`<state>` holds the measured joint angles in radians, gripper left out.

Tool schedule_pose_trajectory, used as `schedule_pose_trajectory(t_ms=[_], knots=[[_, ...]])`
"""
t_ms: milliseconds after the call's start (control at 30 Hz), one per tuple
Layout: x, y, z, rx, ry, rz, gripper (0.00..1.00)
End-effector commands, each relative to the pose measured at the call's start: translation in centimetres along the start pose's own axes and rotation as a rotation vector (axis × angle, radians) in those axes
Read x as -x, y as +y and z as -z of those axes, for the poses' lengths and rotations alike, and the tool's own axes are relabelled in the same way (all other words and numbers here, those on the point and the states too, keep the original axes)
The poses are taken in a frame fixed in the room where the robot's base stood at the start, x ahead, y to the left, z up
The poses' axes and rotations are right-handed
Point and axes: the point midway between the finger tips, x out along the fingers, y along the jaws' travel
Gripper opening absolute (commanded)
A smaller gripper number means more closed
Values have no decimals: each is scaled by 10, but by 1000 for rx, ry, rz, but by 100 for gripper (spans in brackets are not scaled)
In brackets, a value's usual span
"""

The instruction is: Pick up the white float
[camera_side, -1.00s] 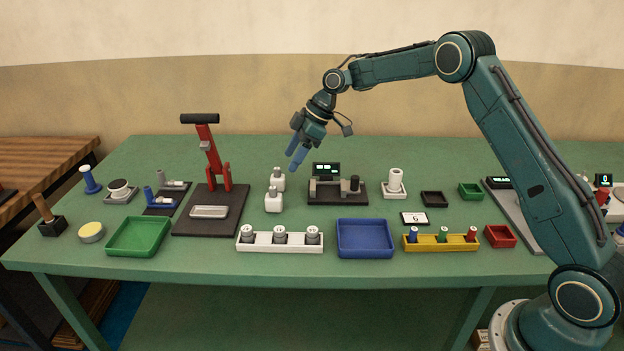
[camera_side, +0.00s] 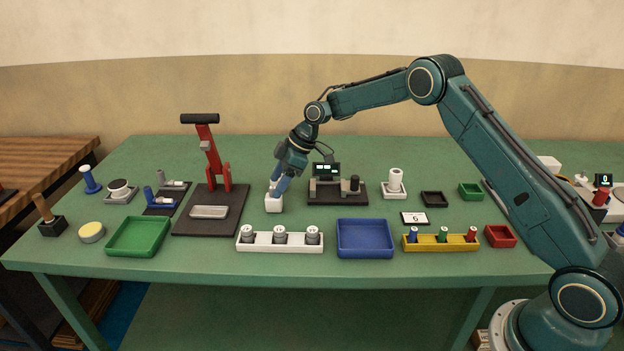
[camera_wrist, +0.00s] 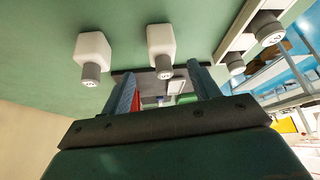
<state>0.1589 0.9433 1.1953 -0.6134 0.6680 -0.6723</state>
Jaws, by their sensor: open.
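A white float (camera_side: 273,203), a block with a grey neck on top, stands upright on the green table. My gripper (camera_side: 278,184) points down at its top with open jaws; its fingers hide the upper part. In the wrist view this float (camera_wrist: 161,40) has its grey neck roughly between my two open fingers (camera_wrist: 163,84). I cannot tell whether they touch it. A second white float (camera_wrist: 92,48) stands beside it, outside the fingers; my gripper mostly hides it in the side view.
A white rack (camera_side: 266,246) with several grey-topped parts and a blue tray (camera_side: 365,239) stand in front. A red press (camera_side: 209,160) on a dark base is to the left, and a device with a green display (camera_side: 326,170) to the right.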

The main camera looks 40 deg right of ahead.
Motion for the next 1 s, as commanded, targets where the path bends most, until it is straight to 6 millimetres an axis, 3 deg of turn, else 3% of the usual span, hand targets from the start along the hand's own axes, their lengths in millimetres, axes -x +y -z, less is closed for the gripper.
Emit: schedule_pose_trajectory(t_ms=[500,1000], knots=[[-48,-4,2,1,0,1,61],[-50,-3,2,0,0,0,61]])
